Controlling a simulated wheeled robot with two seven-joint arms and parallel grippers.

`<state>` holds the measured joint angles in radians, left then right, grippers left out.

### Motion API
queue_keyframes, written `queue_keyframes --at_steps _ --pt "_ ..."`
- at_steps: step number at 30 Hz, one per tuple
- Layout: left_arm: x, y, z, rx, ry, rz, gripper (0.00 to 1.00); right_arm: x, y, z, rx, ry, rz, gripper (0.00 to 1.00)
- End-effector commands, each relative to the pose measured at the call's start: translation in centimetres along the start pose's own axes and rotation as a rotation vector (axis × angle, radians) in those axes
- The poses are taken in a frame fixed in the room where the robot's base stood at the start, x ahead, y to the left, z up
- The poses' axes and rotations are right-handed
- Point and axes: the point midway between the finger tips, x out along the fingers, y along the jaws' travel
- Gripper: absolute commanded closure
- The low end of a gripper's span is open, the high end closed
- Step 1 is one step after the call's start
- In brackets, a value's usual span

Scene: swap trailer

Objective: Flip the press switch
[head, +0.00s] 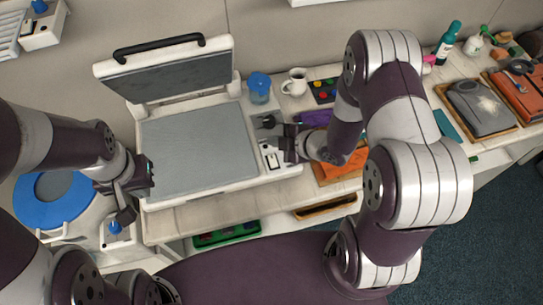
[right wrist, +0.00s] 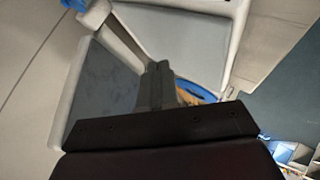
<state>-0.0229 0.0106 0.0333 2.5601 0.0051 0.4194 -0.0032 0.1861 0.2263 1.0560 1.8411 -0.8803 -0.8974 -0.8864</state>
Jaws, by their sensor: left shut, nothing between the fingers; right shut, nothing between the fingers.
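The press (head: 195,150) stands on the table in the head view, with its grey lid (head: 170,72) raised and a black handle on top. The right side of its base carries a dark knob (head: 267,122) and a white switch plate with a small dark switch (head: 272,160). My right gripper (head: 281,142) is shut and empty, over this side panel close to the switch. Contact cannot be told. The right wrist view shows its closed fingers (right wrist: 157,84) with grey press surfaces beyond; the switch is not visible there. My left gripper (head: 142,187) is shut and empty at the press's left edge.
A blue-lidded jar (head: 259,87) and a white mug (head: 295,82) stand behind the panel. Folded purple and orange cloths (head: 341,168) lie right, partly behind my right arm. A green tray (head: 227,234) sits below the tabletop.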

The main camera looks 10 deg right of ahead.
Motion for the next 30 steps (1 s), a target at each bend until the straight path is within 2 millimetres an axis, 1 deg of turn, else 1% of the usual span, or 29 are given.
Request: queue_keyframes --at_steps 1,5,15,18,21,30 --pt "0.6 0.0 0.1 0.000 0.000 0.000 1.00 0.5 -0.4 0.3 0.000 0.000 0.000 1.00" --pt "2.0 0.0 0.2 0.000 0.000 0.000 1.00 1.5 -1.2 1.1 0.001 0.000 0.000 1.00" --pt "6.3 0.0 0.8 0.000 0.000 0.000 1.00 5.0 -3.8 3.7 0.001 -0.001 0.000 1.00" --pt "7.1 0.0 0.8 0.000 0.000 0.000 1.00 5.7 -4.2 4.1 0.002 -0.001 0.000 1.00" --pt "7.4 0.0 0.9 0.000 0.000 0.000 1.00 5.9 -4.4 4.3 0.002 -0.001 0.000 1.00" --pt "7.2 0.0 0.8 0.000 0.000 0.000 1.00 5.8 -4.3 4.2 0.002 -0.001 0.000 1.00"
